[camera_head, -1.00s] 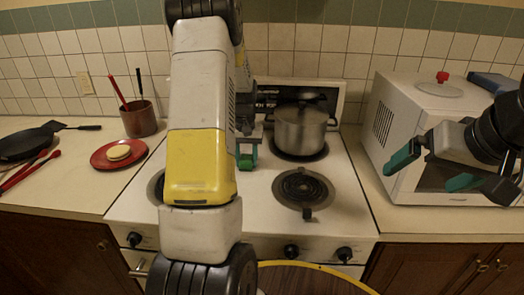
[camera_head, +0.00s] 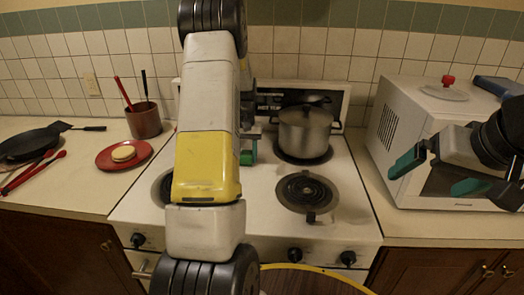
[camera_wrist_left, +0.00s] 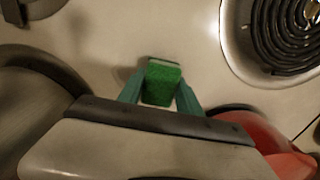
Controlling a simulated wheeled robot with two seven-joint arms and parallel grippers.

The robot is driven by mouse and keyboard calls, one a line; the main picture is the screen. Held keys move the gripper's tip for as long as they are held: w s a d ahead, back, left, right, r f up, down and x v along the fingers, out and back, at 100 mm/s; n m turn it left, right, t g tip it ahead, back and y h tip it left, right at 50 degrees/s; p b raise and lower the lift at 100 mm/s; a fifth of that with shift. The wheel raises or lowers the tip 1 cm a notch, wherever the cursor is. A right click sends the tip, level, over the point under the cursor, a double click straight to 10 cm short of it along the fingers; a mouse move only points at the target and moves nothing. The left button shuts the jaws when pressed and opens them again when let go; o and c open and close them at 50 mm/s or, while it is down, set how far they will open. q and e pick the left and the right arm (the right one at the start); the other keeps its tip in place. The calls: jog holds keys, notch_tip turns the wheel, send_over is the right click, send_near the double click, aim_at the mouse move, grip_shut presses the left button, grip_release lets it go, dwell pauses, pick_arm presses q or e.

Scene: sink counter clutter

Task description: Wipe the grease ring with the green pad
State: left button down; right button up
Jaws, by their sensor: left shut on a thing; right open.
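The green pad (camera_wrist_left: 162,84) is gripped between the two teal fingers of my left gripper (camera_wrist_left: 161,96) in the left wrist view, over the pale stovetop. In the head view my left gripper (camera_head: 248,150) is at the back middle of the stove, left of the steel pot, partly hidden by my own arm. Whether the pad touches the surface is unclear. I cannot make out the grease ring in either view. My right gripper (camera_head: 438,172) is open and empty in front of the white microwave.
The stove (camera_head: 255,212) has a lidded steel pot (camera_head: 304,133) on its back right burner and a bare front right burner (camera_head: 306,190). On the left counter are a red plate (camera_head: 107,163) with a round item, a utensil crock (camera_head: 144,121) and a dark pan (camera_head: 28,146). The microwave (camera_head: 425,130) stands right.

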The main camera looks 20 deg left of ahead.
pick_arm(q)
jog(key=shift+w+a+f, duration=0.1)
jog(key=shift+w+a, duration=0.1)
jog(key=shift+w, duration=0.5)
jog(key=shift+w+a+f, duration=0.1)
jog(key=shift+w+a, duration=0.05)
jog(key=shift+w, duration=0.6)
jog(key=shift+w+a, duration=0.2)
jog(key=shift+w, duration=0.5)
jog(key=shift+w+a+r, duration=0.1)
jog(key=shift+w+a, duration=0.05)
jog(key=shift+w, duration=0.4)
jog(key=shift+w+a, duration=0.15)
jog(key=shift+w, duration=0.4)
jog(key=shift+r, duration=0.15)
jog(key=shift+r, duration=2.9)
notch_tip(320, 180, up, 3)
jog(key=shift+s, duration=0.1)
